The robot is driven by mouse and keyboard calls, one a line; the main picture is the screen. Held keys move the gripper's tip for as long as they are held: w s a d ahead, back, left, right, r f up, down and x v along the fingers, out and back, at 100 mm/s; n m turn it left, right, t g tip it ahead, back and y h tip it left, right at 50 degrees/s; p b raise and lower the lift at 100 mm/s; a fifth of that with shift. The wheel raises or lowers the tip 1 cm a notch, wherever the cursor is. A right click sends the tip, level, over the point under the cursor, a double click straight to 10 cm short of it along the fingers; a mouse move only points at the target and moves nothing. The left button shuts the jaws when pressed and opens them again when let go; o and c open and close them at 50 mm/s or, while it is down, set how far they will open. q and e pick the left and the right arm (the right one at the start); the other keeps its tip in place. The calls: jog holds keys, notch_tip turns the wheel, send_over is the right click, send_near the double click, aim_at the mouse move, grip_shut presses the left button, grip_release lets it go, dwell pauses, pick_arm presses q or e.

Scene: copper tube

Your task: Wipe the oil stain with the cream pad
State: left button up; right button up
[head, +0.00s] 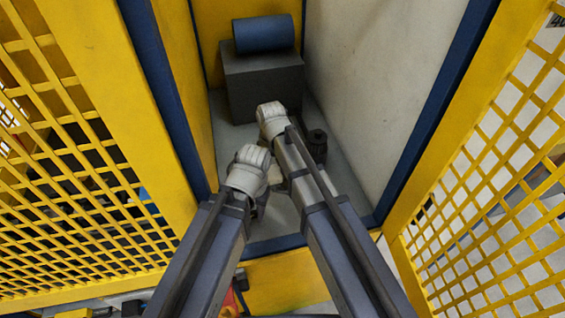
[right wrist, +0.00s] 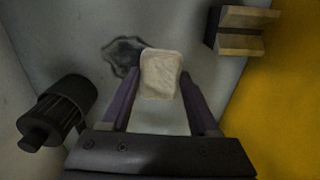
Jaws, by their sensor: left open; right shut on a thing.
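A cream pad (right wrist: 160,76), pale and roughly square, is held between the purple-grey fingers of my right gripper (right wrist: 159,80) in the right wrist view. The oil stain (right wrist: 122,54) is a dark, irregular patch on the grey floor. In that view it shows just beyond and left of the pad, partly behind it. I cannot tell whether the pad touches the floor. In the head view my right gripper is mostly hidden under its wrist. My left gripper (head: 260,207) is open, low beside the right arm, its fingers barely visible.
A blue roll (head: 264,34) lies on a dark box (head: 262,86) at the back. Yellow and pale walls close in both sides. A dark-and-tan two-pronged thing (right wrist: 240,30) is unclear.

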jog(key=shift+w+a+r, duration=0.1)
jog(key=shift+w+a, duration=0.05)
pick_arm(q)
jog(key=shift+w, duration=0.25)
notch_tip(320, 180, down, 6)
jog(key=b, duration=0.6)
pick_arm(e)
notch_tip(320, 180, down, 6)
pick_arm(q)
jog(key=shift+f+b, duration=0.95)
jog(key=shift+b, duration=0.05)
pick_arm(e)
jog(key=shift+f, duration=1)
pick_arm(q)
jog(key=shift+r, duration=0.15)
pick_arm(e)
jog(key=shift+w+d+r, duration=0.1)
jog(key=shift+d, duration=0.7)
jog(key=shift+w+d+r, duration=0.1)
jog(key=shift+d, duration=0.65)
jog(key=shift+w+d, duration=0.1)
jog(key=shift+d, duration=0.2)
jog(key=shift+f, duration=0.1)
